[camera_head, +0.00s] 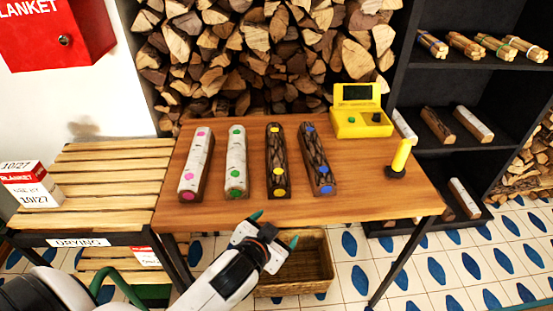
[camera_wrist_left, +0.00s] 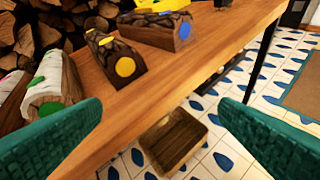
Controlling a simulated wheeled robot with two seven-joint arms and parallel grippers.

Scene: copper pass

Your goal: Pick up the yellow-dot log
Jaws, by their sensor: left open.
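The yellow-dot log (camera_head: 276,160) is dark-barked with yellow dots and lies on the wooden table, third from the left in a row of logs. In the left wrist view its yellow-marked end (camera_wrist_left: 125,67) faces the camera. My left gripper (camera_head: 274,227) is open and empty at the table's front edge, in front of and below the near end of that log, not touching it. Its two green fingers (camera_wrist_left: 158,130) stand wide apart in the left wrist view. My right gripper is in neither view.
Beside it lie a pink-dot log (camera_head: 196,165), a green-dot log (camera_head: 236,162) and a blue-dot log (camera_head: 317,158). A yellow device (camera_head: 361,112) and a yellow-handled tool (camera_head: 400,157) stand right. A wicker basket (camera_head: 318,265) sits below the table. A slatted rack (camera_head: 105,170) adjoins left.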

